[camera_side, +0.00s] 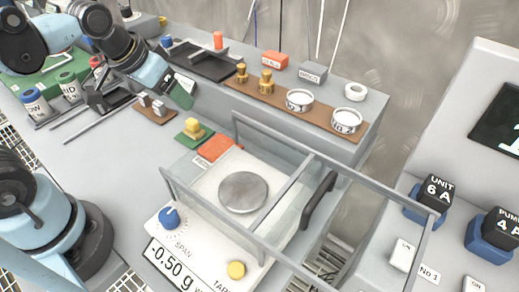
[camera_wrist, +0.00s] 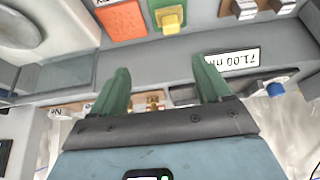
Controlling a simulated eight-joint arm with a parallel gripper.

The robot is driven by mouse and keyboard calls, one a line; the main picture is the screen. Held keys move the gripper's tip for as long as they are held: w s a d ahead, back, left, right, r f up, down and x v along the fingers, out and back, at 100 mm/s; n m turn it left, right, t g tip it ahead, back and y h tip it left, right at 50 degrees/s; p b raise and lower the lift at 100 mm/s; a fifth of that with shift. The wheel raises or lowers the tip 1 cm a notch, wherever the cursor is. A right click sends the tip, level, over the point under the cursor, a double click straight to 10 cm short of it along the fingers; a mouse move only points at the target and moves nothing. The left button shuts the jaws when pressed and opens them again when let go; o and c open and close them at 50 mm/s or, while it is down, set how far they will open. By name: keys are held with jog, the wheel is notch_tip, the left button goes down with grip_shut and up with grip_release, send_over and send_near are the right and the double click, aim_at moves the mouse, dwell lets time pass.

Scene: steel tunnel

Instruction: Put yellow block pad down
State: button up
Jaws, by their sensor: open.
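A yellow block (camera_side: 194,126) sits on a small green pad (camera_side: 190,138) on the grey bench, just behind the balance. In the wrist view the yellow block (camera_wrist: 170,18) and its green pad (camera_wrist: 181,28) show at the top centre, beyond my fingertips. My gripper (camera_side: 180,96) is above and behind the block in the side view, near the raised shelf's edge. Its two green fingers stand apart in the wrist view (camera_wrist: 161,76), with nothing between them.
An orange pad (camera_side: 220,147) lies beside the green pad. The balance (camera_side: 205,194) has a round metal pan (camera_side: 243,192) and a clear framed enclosure. Brass weights (camera_side: 266,82) and white dishes (camera_side: 299,99) stand on the raised shelf. Small blocks on a brown pad (camera_side: 153,112) lie to the left.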

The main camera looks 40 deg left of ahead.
jog(key=shift+s+d+f+t, duration=0.3)
jog(key=shift+s+t, duration=0.25)
jog(key=shift+t, duration=0.25)
dwell(0.4)
jog(key=shift+o, duration=0.6)
jog(key=g, duration=0.7)
send_near(191, 121)
jog(key=shift+w+f, duration=0.15)
jog(key=shift+f, duration=5.15)
